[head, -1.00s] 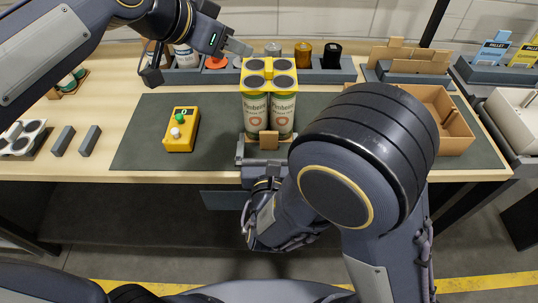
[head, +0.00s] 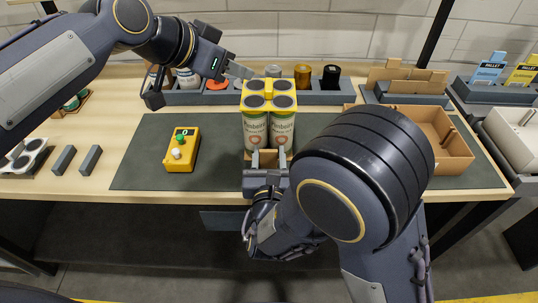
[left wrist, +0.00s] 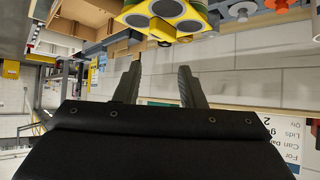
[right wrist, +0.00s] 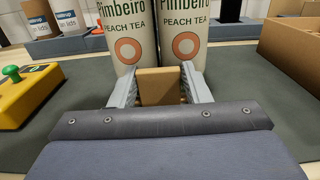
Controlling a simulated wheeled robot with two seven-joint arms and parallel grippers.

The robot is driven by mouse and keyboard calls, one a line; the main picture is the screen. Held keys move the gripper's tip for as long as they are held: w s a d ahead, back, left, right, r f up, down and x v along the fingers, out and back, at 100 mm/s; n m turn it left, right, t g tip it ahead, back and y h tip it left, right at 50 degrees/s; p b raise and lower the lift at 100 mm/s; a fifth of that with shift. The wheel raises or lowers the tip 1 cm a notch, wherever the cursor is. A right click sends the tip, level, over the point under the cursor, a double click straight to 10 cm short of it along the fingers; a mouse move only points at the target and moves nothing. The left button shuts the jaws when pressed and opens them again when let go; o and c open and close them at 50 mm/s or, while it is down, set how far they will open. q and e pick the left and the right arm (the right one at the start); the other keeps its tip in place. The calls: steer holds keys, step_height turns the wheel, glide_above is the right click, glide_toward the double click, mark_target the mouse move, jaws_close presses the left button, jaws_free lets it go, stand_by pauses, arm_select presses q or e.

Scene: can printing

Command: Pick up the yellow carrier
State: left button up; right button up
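The yellow carrier (head: 268,86) sits on top of several upright Pimbeiro peach tea cans (head: 256,128) on the dark mat. Its yellow edge and round dark can tops also show upside down in the left wrist view (left wrist: 136,18). My left gripper (head: 240,70) is open and empty, beside the carrier's back left corner at about its height. A tan block (right wrist: 160,86) stands in front of the cans. My right gripper (head: 268,158) is shut on this block, with a finger against each side. The back cans are mostly hidden.
A yellow box with a green button (head: 182,150) is left of the cans on the mat (head: 140,165). A grey rack (head: 315,97) with several colored spools runs behind. A cardboard tray (head: 455,145) stands to the right, partly behind my right arm.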

steer(key=c, duration=0.5)
arm_select(q)
steer(key=shift+o, duration=0.6)
steer(key=m+g+y, duration=0.4)
steer(key=m+y, duration=0.3)
steer(key=m, duration=2)
glide_toward(270, 84)
steer(key=shift+x, duration=4.4)
